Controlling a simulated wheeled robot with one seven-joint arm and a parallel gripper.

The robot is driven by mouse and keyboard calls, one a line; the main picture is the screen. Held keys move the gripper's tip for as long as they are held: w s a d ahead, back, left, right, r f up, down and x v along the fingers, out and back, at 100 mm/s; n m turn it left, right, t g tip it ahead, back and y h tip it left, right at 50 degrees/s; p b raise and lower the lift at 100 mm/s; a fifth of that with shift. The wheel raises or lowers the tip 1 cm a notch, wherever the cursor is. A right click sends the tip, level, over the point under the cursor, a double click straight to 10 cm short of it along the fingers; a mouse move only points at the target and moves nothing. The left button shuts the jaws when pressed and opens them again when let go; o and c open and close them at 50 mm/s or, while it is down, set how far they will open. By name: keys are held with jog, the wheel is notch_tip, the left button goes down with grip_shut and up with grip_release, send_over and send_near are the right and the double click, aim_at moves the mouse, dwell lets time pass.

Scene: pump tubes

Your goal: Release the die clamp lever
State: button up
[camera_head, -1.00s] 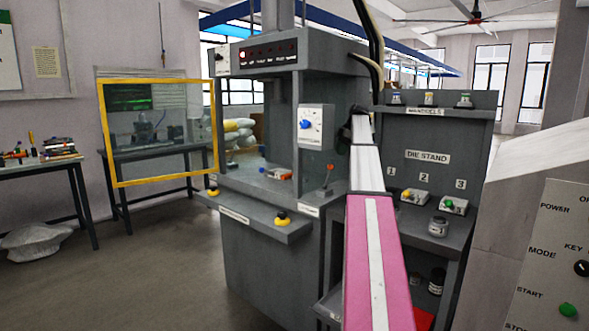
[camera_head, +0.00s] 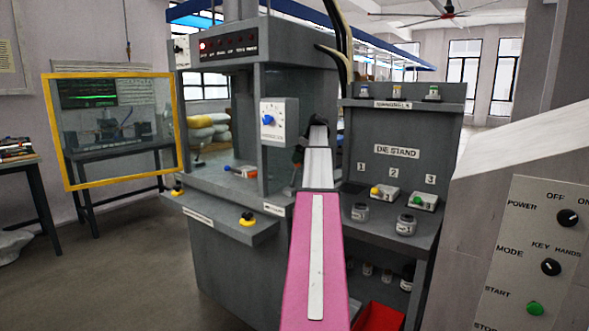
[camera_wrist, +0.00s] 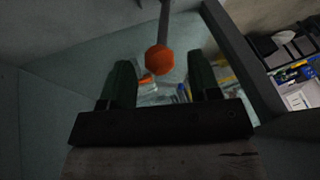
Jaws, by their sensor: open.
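The lever shows in the wrist view as a grey rod with an orange knob (camera_wrist: 159,60) on its end. The knob appears between and slightly beyond the tips of my gripper's two dark green fingers (camera_wrist: 161,72). The fingers are apart, with a visible gap on both sides of the knob; I see no contact. In the head view my gripper (camera_head: 299,156) is a small dark shape at the arm's end, by the right side of the grey press (camera_head: 225,226). The lever is not visible there, seemingly hidden by my arm.
A red die with a blue knob (camera_head: 240,171) lies on the press bed. A dial box (camera_head: 279,123) hangs on the press column. The die stand (camera_head: 397,152) with several items stands right. A yellow-framed guard (camera_head: 112,130) is left, and a control panel (camera_head: 540,260) is at right.

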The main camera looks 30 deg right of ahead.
aim_at(295, 173)
jog(key=shift+x, duration=2.05)
